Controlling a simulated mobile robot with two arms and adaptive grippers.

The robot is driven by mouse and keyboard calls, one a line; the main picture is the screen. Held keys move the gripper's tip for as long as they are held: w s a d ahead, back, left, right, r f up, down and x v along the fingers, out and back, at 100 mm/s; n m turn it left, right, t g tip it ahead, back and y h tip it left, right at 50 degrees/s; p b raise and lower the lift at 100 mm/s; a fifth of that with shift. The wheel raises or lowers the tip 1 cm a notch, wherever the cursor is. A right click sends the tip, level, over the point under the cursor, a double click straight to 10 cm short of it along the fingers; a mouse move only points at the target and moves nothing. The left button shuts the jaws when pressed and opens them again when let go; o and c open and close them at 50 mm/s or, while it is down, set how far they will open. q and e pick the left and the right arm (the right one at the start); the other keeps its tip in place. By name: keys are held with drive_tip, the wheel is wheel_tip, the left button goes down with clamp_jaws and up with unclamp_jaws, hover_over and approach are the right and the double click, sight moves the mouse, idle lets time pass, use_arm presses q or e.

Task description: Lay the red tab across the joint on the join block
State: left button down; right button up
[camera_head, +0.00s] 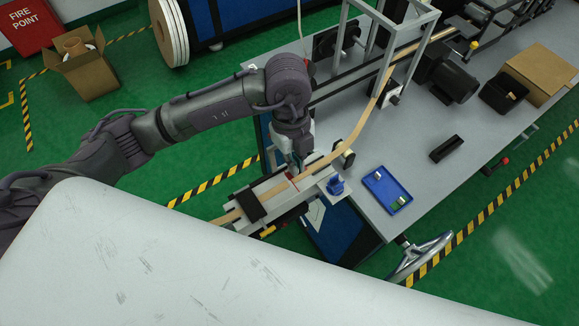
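The join block (314,189) is a pale grey block at the near end of the bench, with a tan tape (273,193) running lengthwise over it. A small red tab (292,182) shows across the tape, just below my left gripper (300,166). The gripper points down over the block. Its fingers are small and partly hidden, so I cannot tell whether it is open or whether it touches the tab. The joint itself is too small to make out. My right gripper is not in view.
A black clamp or pad (250,205) crosses the tape on the block's left. A blue tray (388,190) with small pieces lies on the grey bench (400,150). A metal frame (385,35) rises behind.

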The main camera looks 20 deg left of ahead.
sight(292, 182)
use_arm(q)
drive_tip(key=shift+s+a+f, duration=0.1)
drive_tip(key=shift+a+f, duration=0.35)
drive_tip(key=shift+a, duration=0.1)
wheel_tip(292, 182, down, 3)
drive_tip(key=shift+f+p, duration=0.15)
drive_tip(key=shift+p, duration=0.5)
drive_tip(key=shift+f, duration=0.3)
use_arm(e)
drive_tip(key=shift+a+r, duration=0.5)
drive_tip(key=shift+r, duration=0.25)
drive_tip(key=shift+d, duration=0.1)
use_arm(q)
drive_tip(key=shift+d+f, duration=0.1)
drive_tip(key=shift+f, duration=0.1)
drive_tip(key=c, duration=1.3)
unclamp_jaws()
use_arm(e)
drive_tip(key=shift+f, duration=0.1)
use_arm(q)
drive_tip(key=shift+r, duration=0.2)
